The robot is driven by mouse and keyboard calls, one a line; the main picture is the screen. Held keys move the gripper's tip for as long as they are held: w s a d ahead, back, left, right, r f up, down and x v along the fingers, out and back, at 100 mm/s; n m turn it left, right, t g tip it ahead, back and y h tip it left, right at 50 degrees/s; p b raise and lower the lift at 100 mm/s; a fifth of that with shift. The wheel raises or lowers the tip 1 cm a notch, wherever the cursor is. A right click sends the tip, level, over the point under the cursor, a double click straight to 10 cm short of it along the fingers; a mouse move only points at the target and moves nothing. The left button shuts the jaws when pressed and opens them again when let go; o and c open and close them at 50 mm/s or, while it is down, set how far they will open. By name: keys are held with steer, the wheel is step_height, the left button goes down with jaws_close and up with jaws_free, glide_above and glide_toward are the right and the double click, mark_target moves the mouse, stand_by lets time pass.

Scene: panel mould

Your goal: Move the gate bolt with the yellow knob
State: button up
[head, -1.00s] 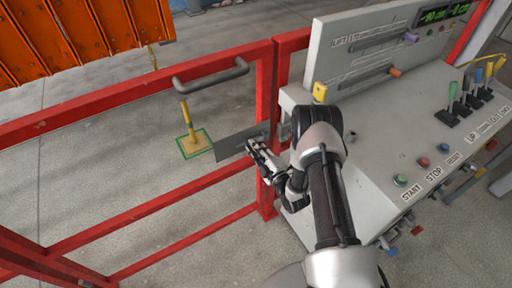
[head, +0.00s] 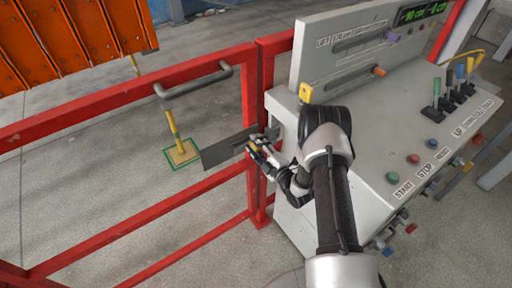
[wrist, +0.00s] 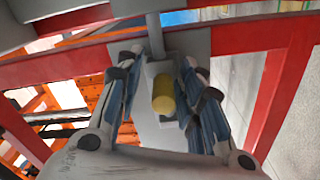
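The yellow knob (wrist: 163,95) shows in the wrist view between the two fingers of my gripper (wrist: 161,68). A gap shows on each side of it, so the fingers are open around it, not closed on it. A grey bolt rod (wrist: 155,36) runs up from a light grey block behind the knob. In the head view my gripper (head: 258,145) is at the gate post, at the right end of a grey plate (head: 224,151) on the red gate (head: 120,107). There the fingers mostly hide the knob and bolt.
A grey handle (head: 193,83) tops the gate. The control console (head: 390,130) stands close right of my arm, with levers, coloured buttons and a yellow knob-like part (head: 306,93) on its edge. Orange panels (head: 90,35) stand beyond the gate.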

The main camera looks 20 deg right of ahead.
steer(key=shift+s+a+f, duration=0.1)
steer(key=shift+s, duration=0.05)
steer(key=shift+s+d+f, duration=0.1)
steer(key=shift+s+d, duration=0.1)
steer(key=shift+s, duration=0.3)
steer(key=v, duration=1.1)
